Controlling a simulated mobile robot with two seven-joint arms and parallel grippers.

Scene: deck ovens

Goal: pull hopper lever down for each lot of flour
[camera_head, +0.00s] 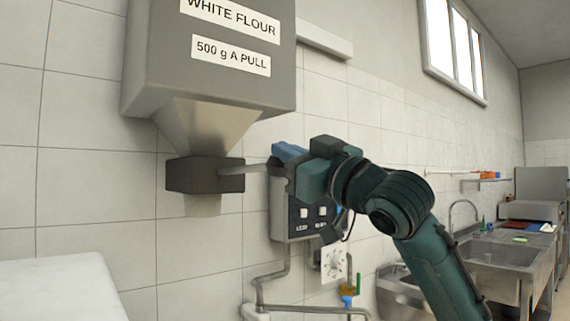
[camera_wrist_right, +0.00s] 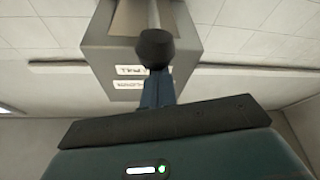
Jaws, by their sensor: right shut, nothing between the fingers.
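The grey flour hopper (camera_head: 212,85) hangs on the tiled wall, with labels reading WHITE FLOUR and 500 g A PULL. Below its funnel is a dark outlet block (camera_head: 195,176). The lever (camera_head: 255,169) sticks out to the right from this block, about level. My right gripper (camera_head: 280,155) has blue fingers, shut and empty, at the lever's outer end. In the right wrist view the lever's dark round knob (camera_wrist_right: 155,48) is just beyond the shut fingers (camera_wrist_right: 157,88); I cannot tell whether they touch. In the head view the knob is hidden behind the gripper. My left gripper is not in view.
A grey wall box (camera_head: 302,215) with switches is just below the gripper, with pipes (camera_head: 275,283) under it. A white surface (camera_head: 60,288) is at the lower left. A metal sink (camera_head: 495,252) stands at the right. The wall space below the outlet is clear.

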